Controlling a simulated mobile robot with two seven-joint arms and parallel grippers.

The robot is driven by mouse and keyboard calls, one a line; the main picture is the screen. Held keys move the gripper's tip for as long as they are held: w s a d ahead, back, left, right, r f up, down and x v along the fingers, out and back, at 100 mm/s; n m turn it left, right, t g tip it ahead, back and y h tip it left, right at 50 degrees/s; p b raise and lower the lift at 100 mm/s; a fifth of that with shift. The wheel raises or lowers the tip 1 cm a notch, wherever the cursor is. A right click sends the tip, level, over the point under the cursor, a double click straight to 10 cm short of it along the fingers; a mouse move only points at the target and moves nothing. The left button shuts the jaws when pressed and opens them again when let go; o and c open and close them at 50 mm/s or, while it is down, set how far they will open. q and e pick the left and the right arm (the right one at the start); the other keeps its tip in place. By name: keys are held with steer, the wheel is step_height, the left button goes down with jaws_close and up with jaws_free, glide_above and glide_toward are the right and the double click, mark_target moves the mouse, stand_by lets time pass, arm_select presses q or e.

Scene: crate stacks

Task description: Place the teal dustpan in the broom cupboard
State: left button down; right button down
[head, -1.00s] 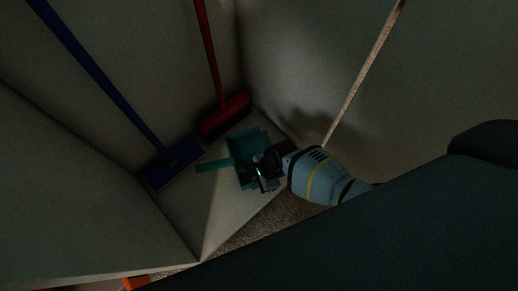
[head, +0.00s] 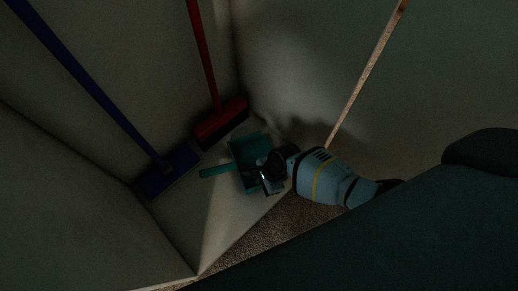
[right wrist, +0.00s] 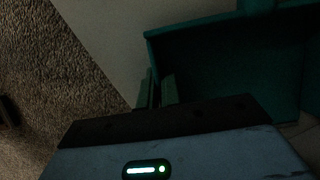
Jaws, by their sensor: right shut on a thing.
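The teal dustpan (head: 247,151) is inside the pale-walled broom cupboard (head: 215,229), low over its floor near the open front edge, with its handle pointing left. My right gripper (head: 266,172) is at the dustpan's near right side, shut on its wall. In the right wrist view the dustpan (right wrist: 215,60) fills the upper right and its wall runs to the fingers (right wrist: 158,90). I cannot tell whether the dustpan touches the floor. My left gripper is out of view.
A blue broom (head: 168,175) and a red broom (head: 221,121) lean in the cupboard behind the dustpan. A pale wooden edge (head: 365,80) runs up the right side. Speckled floor (head: 262,238) lies outside the cupboard. The scene is dim.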

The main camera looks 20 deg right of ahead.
steer(key=c, duration=2)
jaws_free()
steer(key=shift+f, duration=0.15)
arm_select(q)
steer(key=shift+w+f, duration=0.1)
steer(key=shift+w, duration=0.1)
arm_select(e)
steer(key=o, duration=0.4)
